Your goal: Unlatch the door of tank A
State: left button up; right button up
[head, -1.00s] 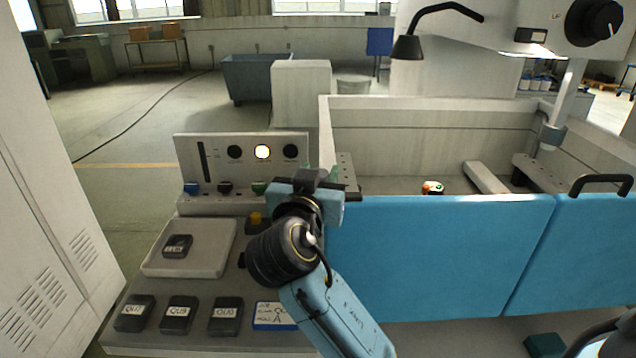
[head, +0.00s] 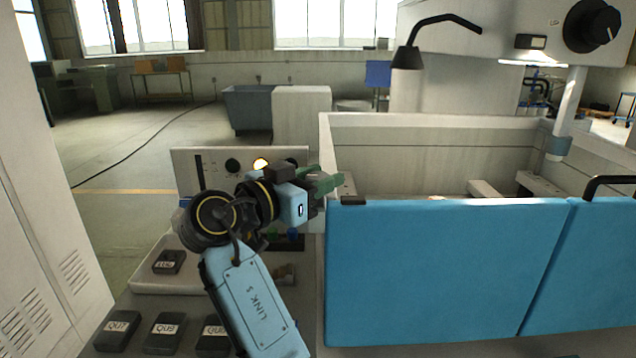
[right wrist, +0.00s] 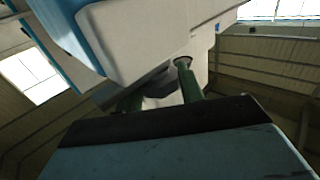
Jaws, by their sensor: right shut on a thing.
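The blue door (head: 440,270) of the tank is upright at the front of the pale tank (head: 430,122). A small dark latch piece (head: 353,201) sits at the door's top left corner. My right gripper (head: 326,183) reaches in from the left with green fingers beside that corner. It is shut on what seems to be the latch; the grip itself is mostly hidden. In the right wrist view, the green fingers (right wrist: 187,82) stick out beyond the dark palm under a pale housing, with no clear view of the held part. My left gripper is not in view.
A control panel (head: 183,165) with a lit yellow lamp stands behind my right arm. A pale tray (head: 143,275) and several labelled dark blocks (head: 165,333) lie on the bench at the left. A second blue panel with a black handle (head: 606,183) is at right.

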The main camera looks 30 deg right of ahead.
aim_at(318, 175)
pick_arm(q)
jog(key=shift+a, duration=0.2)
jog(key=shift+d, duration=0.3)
pick_arm(e)
jog(key=o, duration=1)
jog(key=shift+c, duration=0.2)
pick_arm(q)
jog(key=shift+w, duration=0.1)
pick_arm(e)
jog(key=shift+r, duration=0.1)
notch_tip(318, 175, up, 9)
jog(key=shift+r, duration=0.1)
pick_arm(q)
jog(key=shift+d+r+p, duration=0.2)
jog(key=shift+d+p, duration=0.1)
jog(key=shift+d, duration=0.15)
pick_arm(e)
jog(key=shift+r, duration=0.35)
jog(key=shift+f, duration=0.1)
